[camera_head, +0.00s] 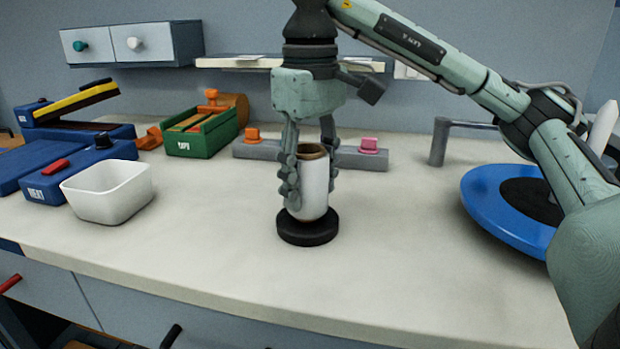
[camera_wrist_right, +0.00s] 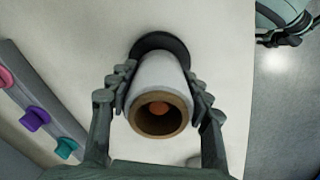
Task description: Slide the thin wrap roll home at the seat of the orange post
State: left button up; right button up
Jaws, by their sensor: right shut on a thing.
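The thin wrap roll (camera_head: 316,188) is a white tube with a brown cardboard core, close to upright. My right gripper (camera_head: 311,182) is shut on it, one finger on each side, and points down from above. The black round base (camera_head: 307,234) lies on the worktop below the roll. In the right wrist view, the roll (camera_wrist_right: 160,72) shows its open end, and the orange post's tip (camera_wrist_right: 159,108) is inside the core. The roll surrounds the post, whose lower part is hidden. The roll's lower end is at or just above the base; I cannot tell if they touch.
A grey bar (camera_head: 265,149) with orange and pink pegs stands behind the roll. A white bin (camera_head: 108,190) and blue sealer (camera_head: 70,178) are at left, a green box (camera_head: 200,138) behind. A blue turntable (camera_head: 490,200) is at right. The front worktop is clear.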

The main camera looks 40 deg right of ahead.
jog(key=shift+f, duration=0.35)
jog(key=shift+f, duration=0.1)
dwell(0.3)
jog(key=o, duration=1.3)
